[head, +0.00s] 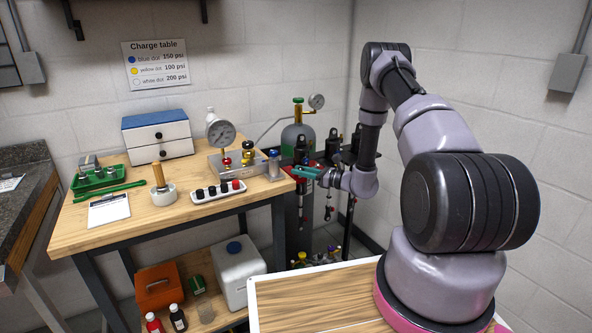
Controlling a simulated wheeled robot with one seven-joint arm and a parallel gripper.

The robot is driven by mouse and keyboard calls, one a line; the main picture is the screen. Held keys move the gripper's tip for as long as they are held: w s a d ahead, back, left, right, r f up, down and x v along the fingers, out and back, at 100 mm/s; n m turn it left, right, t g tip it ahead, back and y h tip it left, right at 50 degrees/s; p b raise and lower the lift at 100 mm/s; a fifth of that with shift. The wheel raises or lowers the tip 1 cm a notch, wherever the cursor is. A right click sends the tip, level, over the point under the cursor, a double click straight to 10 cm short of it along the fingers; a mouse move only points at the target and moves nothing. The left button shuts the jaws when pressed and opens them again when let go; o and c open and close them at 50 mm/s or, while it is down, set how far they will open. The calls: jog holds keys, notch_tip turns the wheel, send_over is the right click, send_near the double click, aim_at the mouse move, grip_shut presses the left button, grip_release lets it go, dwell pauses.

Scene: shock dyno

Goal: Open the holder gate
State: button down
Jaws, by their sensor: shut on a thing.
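My gripper (303,171), with teal fingers, is just off the right end of the wooden bench (120,222), pointing left. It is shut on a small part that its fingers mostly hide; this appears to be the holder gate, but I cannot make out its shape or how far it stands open. A dark rack (346,157) with black-topped shocks is behind and beside the gripper. A clear cylinder with a blue top (274,168) stands on the bench's right end, left of the fingertips.
A gauge unit (221,160), a white tray of capped parts (217,191), a white-based post (162,191) and a green tray (97,180) are on the bench. A green-topped gas bottle (298,138) stands behind. The bench's front middle is clear.

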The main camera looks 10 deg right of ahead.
jog(key=s+d+n+g+y, duration=0.3)
jog(key=d+n+g, duration=0.5)
jog(key=g, duration=0.4)
jog(key=shift+s+y, duration=0.4)
jog(key=shift+s, duration=0.05)
jog(key=shift+d, duration=0.2)
jog(key=c, duration=1)
grip_release()
jog(key=d, duration=1)
jog(key=shift+w+d, duration=0.35)
jog(key=shift+w, duration=0.05)
